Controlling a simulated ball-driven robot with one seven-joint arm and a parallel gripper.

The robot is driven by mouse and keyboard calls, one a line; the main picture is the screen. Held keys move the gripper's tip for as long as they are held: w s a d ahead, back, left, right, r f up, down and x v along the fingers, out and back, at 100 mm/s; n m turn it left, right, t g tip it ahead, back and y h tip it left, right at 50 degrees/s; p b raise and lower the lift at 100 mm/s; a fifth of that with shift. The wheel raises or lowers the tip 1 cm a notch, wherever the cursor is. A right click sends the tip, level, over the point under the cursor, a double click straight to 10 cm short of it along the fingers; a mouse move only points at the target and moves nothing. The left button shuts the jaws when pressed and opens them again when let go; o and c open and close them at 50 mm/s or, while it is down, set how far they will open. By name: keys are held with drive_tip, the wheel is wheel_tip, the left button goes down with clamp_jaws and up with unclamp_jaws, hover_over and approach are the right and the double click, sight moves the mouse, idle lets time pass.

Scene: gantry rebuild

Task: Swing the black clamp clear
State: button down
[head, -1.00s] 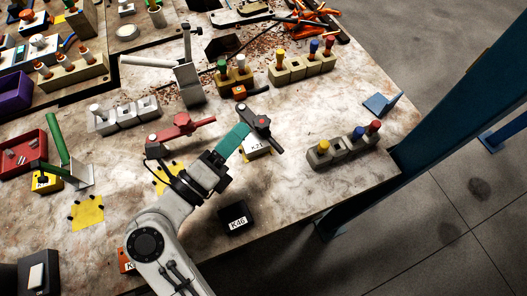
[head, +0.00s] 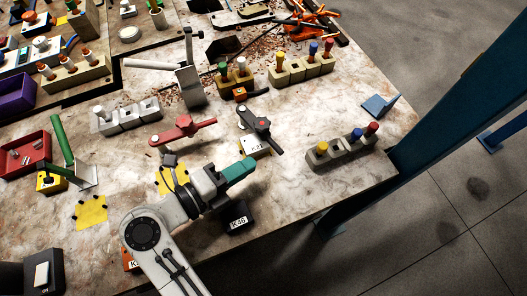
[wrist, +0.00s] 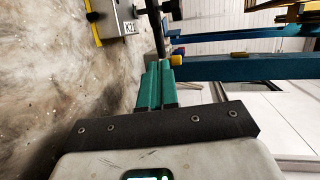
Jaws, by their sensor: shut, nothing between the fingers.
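The black clamp (head: 262,125), with a red dot on its top, stands on a pale labelled block (head: 252,147) in the middle of the table. Its arm slants down to the right in the head view. My gripper (head: 250,163) has teal fingers that are shut and empty. It is just below the block in the head picture, apart from the clamp there. The wrist view shows the teal fingers (wrist: 155,72) together, with the labelled block (wrist: 119,20) beyond them to the upper left. A dark bar beyond the fingertips cannot be told for sure as the clamp.
A red clamp (head: 183,130) stands left of the black one. A black K46 box (head: 237,219) sits below my gripper. A grey block with coloured pegs (head: 340,152) is to the right. Bare table lies between that block and the clamp. A blue post (head: 450,115) rises beyond the table edge.

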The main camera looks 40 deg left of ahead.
drive_tip(key=shift+p+x, duration=0.3)
drive_tip(key=shift+x, duration=2.5)
